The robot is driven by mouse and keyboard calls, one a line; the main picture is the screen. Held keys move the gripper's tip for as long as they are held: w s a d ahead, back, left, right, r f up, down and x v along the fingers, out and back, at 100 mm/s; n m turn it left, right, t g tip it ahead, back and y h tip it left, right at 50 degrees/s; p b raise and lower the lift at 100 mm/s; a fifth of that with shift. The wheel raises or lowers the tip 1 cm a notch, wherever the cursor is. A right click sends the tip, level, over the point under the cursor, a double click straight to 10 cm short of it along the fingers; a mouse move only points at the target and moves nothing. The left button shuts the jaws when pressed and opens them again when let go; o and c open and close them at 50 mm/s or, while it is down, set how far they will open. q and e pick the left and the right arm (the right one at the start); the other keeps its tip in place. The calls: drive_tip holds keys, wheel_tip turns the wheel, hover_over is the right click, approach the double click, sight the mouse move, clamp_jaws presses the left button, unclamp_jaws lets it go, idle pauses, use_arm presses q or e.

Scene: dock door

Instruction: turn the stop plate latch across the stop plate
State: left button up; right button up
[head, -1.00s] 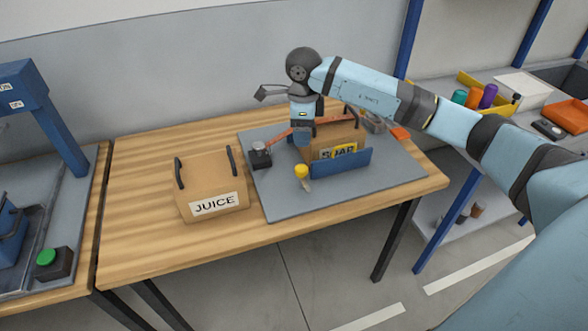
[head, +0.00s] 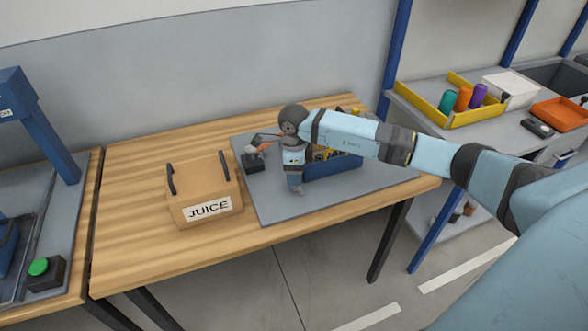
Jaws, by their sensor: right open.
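The blue stop plate (head: 338,165) stands upright on the grey mat (head: 270,210), along the front of a box whose yellow-and-black label (head: 320,154) shows partly. My right gripper (head: 297,191) points down at the left end of the stop plate, low over the mat. Its jaws are open, though the fingers are small and hard to make out. The yellow-knobbed latch is hidden behind the gripper, so its angle and any contact cannot be told. My left gripper is out of view.
A cardboard JUICE box (head: 203,190) with two dark handles stands left of the mat. A dark block (head: 253,160) with a reddish arm sits at the mat's back left. A yellow tray (head: 462,108) holds bottles on the right shelf. The mat's front left is clear.

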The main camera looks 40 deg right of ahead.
drive_tip(key=c, duration=0.9)
